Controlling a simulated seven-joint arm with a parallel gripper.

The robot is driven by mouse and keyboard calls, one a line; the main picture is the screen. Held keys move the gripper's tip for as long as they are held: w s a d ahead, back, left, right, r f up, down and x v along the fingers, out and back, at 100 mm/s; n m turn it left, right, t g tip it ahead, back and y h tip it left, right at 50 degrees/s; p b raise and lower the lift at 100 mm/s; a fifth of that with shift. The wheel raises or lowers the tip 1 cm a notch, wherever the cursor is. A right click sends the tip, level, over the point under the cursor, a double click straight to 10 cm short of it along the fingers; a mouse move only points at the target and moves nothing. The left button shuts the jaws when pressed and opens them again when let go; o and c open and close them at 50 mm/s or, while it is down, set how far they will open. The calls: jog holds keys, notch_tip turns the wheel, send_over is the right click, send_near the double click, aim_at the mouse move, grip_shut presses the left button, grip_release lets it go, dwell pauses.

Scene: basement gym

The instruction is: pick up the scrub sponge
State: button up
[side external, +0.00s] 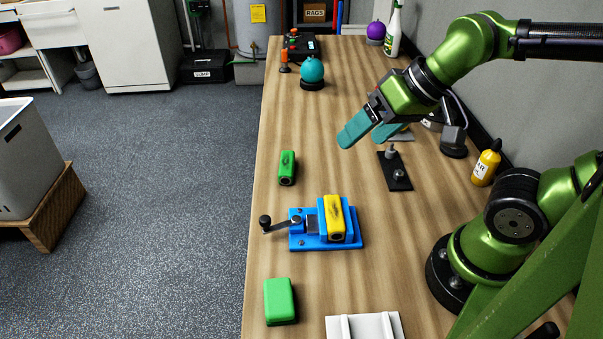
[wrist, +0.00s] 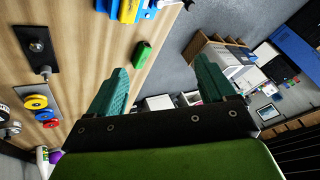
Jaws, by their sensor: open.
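A plain green block (side external: 280,301), which looks like the scrub sponge, lies at the near left of the wooden table in the side view. I cannot make out its scrub layer clearly. I do not see it in the wrist view. My gripper (side external: 366,136) is open and empty, raised over the far middle of the table, well beyond and to the right of the sponge. Its two teal fingers stand apart in the wrist view (wrist: 162,74).
A blue vise (side external: 297,242) with a yellow block (side external: 335,218) stands between my gripper and the sponge. A smaller green block (side external: 287,168) lies beyond it. A white ridged piece (side external: 391,322) lies right of the sponge. A yellow bottle (side external: 484,167) stands at the right.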

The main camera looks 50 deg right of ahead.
jog(key=a+f+n+g, duration=0.2)
jog(key=a+f+g, duration=0.15)
jog(key=a, duration=0.85)
jog(key=m+g+h, duration=0.3)
jog(key=m, duration=0.4)
send_over(278, 296)
notch_tip(278, 296, down, 3)
jog(key=f, duration=1.1)
jog(key=shift+s+d+f, duration=0.1)
jog(key=shift+s+d, duration=0.1)
jog(key=shift+w+a+f, duration=0.1)
jog(key=shift+f, duration=1.2)
jog(key=shift+w+a+f, duration=0.1)
jog(key=shift+f, duration=1.2)
jog(key=c, duration=1)
notch_tip(278, 296, up, 10)
jog(key=shift+r, duration=0.1)
jog(key=shift+c, duration=0.2)
